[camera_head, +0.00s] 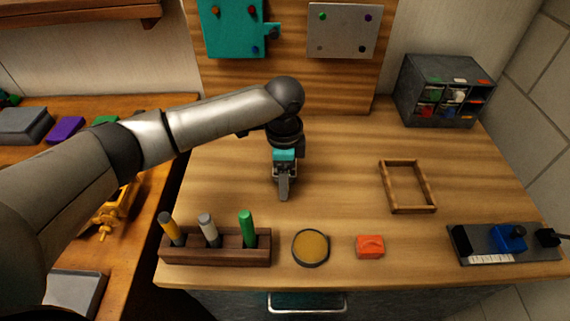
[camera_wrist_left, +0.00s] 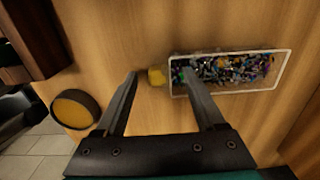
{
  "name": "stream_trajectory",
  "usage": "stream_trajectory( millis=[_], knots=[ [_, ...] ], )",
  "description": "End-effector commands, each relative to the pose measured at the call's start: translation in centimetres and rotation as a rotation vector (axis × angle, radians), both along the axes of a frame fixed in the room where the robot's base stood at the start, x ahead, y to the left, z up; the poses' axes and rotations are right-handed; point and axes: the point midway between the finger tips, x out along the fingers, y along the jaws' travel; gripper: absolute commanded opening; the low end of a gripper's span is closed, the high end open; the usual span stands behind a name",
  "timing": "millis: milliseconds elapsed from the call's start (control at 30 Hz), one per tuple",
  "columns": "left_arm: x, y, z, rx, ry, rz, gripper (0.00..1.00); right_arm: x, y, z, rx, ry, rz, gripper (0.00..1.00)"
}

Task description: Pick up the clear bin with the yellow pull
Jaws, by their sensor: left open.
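The clear bin (camera_wrist_left: 282,62) lies on the wooden table in the wrist view, full of small multicoloured parts. Its yellow pull (camera_wrist_left: 156,77) sticks out from its left end. My left gripper (camera_wrist_left: 160,73) is open and empty, with one finger on each side of the pull in that view. The right-hand finger covers part of the bin's left end. I cannot tell the height of the fingers over it. In the head view my left gripper (camera_head: 284,190) points down over mid-table, and I cannot make out the bin there. My right gripper is not in view.
A wooden rack (camera_head: 215,258) with upright handles, a round tin (camera_head: 311,247) and a red block (camera_head: 370,246) stand along the front edge. A wooden frame (camera_head: 407,187) lies to the right. A grey drawer cabinet (camera_head: 440,93) stands at the back right.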

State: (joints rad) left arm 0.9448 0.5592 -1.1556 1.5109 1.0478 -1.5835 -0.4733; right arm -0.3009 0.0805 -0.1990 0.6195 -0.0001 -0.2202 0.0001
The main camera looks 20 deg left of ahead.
Motion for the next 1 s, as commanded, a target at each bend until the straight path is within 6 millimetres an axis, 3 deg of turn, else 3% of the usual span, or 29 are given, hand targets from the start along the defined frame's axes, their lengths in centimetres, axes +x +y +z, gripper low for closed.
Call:
stream_trajectory(
  millis=[67,633,1000],
  knots=[
    [-0.01,-0.01,0.03,0.0,0.0,0.0,0.65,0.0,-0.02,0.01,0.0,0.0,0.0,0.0],
    [0.0,-0.01,0.06,0.0,0.0,0.0,0.0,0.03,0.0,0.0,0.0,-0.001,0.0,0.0],
    [0.02,-0.01,0.09,-0.001,-0.001,0.0,0.0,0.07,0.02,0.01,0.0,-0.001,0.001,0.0]
  ],
)
